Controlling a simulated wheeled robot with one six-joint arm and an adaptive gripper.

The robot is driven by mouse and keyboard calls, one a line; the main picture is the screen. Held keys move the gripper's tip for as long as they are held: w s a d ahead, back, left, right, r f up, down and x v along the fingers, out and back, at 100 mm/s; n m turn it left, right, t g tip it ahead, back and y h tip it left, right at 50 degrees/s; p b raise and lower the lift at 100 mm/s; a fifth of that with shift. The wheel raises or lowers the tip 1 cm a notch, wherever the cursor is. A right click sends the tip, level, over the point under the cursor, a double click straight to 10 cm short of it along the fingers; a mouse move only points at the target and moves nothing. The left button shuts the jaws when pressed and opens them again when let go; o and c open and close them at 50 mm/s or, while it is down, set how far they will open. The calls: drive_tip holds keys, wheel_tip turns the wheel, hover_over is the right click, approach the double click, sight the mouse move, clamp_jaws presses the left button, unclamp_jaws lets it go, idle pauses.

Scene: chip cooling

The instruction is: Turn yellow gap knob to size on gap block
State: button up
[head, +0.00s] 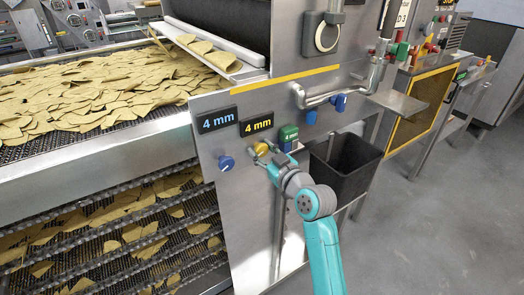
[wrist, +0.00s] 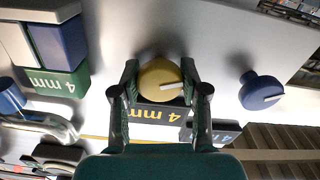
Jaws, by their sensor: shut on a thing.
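The yellow gap knob (head: 260,149) sits on the metal panel below a black display with yellow digits (head: 256,124) reading 4 mm. In the wrist view the yellow knob (wrist: 158,84) is between both fingers of my gripper (wrist: 161,72), which is shut on it. Its white pointer line points right in that view. The gap block (head: 288,134) is right of the knob in the head view. In the wrist view the gap block (wrist: 58,90) shows a green face marked 4 mm, with blue and white parts. My gripper partly hides the knob in the head view.
A blue knob (head: 226,163) is left of the yellow one, under a display with blue digits (head: 217,122) reading 4 mm. A dark bin (head: 345,170) stands right of my arm. A bent metal handle (head: 325,95) juts out above. Chips lie on the conveyor (head: 95,95) at left.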

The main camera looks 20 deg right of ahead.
drive_tip(key=shift+f+n, duration=0.1)
drive_tip(key=shift+n, duration=0.5)
drive_tip(key=o, duration=1.2)
drive_tip(key=shift+c, duration=0.2)
drive_tip(key=v, duration=1.2)
